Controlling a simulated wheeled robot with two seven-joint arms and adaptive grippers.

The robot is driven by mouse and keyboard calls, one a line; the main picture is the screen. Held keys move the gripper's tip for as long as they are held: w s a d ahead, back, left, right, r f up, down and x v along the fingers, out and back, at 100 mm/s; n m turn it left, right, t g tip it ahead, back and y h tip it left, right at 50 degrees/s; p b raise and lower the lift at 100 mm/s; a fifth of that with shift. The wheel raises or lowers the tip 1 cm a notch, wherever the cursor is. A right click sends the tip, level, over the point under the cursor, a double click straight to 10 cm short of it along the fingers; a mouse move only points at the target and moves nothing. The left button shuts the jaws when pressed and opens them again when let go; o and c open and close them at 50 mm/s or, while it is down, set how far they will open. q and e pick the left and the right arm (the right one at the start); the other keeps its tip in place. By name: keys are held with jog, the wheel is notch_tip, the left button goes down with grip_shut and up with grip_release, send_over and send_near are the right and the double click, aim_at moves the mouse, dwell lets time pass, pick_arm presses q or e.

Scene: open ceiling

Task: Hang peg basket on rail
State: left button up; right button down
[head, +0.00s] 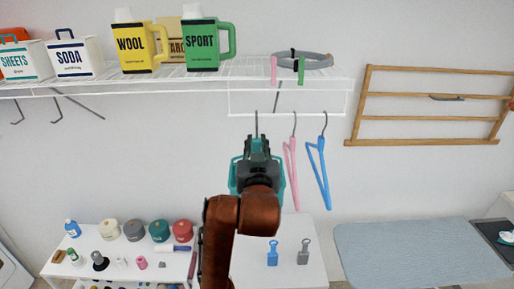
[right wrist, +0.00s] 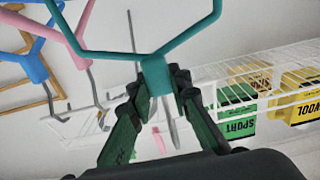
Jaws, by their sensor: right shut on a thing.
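My right gripper (head: 257,145) is raised below the white wire shelf and shut on a teal frame (head: 234,176), which I take to be the peg basket. In the right wrist view the frame's teal bars (right wrist: 100,53) meet in a Y between the fingertips (right wrist: 163,82). A thin grey hook (head: 257,124) rises from the gripper, its top close to the white rail (head: 315,116). I cannot tell whether it touches the rail. The gripper and arm hide most of the teal thing. My left gripper is not in view.
A pink hanger (head: 291,165) and a blue hanger (head: 319,170) hang on the rail, just right of the gripper. Jugs such as the green one (head: 202,47) stand on the shelf. A wooden rack (head: 430,92) is at right. A table with bottles lies below.

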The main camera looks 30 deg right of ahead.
jog(key=w+d+f+b, duration=0.2)
jog(key=w+d+b, duration=0.1)
jog(key=w, duration=0.3)
jog(key=shift+d+f, duration=0.4)
jog(key=shift+d, duration=0.05)
dwell(0.4)
jog(key=c, duration=1.7)
grip_release()
jog(key=shift+a, duration=0.1)
